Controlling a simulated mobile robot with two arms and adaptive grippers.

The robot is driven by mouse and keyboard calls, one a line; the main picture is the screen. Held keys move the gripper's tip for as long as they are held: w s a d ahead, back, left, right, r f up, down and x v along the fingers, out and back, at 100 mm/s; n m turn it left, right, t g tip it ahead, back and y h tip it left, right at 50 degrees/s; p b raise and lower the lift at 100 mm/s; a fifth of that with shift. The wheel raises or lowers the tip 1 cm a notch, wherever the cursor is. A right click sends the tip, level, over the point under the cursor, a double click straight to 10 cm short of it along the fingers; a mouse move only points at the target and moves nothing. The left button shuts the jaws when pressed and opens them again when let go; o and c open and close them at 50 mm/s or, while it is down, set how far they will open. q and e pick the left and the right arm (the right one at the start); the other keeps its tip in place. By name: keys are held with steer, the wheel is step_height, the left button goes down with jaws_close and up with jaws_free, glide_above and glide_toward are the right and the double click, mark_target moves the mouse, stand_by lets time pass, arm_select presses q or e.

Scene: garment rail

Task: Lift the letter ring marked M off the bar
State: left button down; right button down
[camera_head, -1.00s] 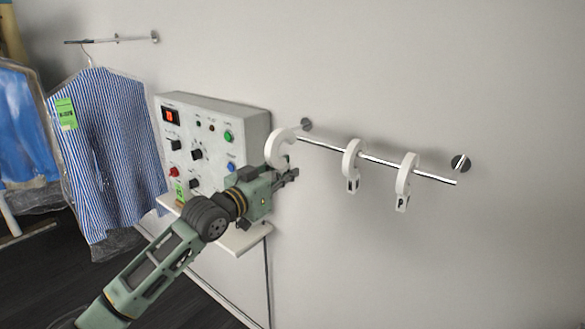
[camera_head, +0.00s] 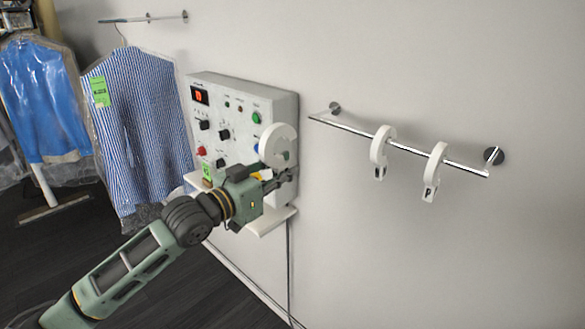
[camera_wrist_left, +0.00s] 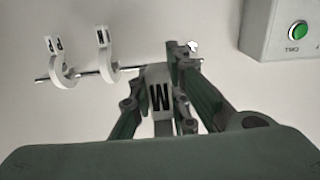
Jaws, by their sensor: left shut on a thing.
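The white ring marked M is in my left gripper (camera_head: 280,180). Its round hook (camera_head: 279,146) stands above the fingers in the head view, in front of the control box and left of the bar (camera_head: 400,146), apart from it. In the left wrist view the M tag (camera_wrist_left: 160,98) sits between the two fingers, its letter facing the camera. My left gripper is shut on it. Two other white rings hang on the bar: one nearer the middle (camera_head: 379,152), its letter too small to read, and one marked P (camera_head: 435,170). My right gripper is not in view.
A control box (camera_head: 230,110) with buttons and knobs stands on a small white shelf (camera_head: 270,222) behind my left gripper. Striped (camera_head: 135,130) and blue (camera_head: 45,105) bagged shirts hang at left. The wall right of the bar is clear.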

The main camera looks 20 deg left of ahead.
arm_select(q)
steer(key=p+v, duration=0.4)
steer(key=v, duration=1.6)
steer(key=shift+s+p, duration=0.15)
steer(key=shift+p, duration=0.25)
steer(key=shift+r, duration=0.1)
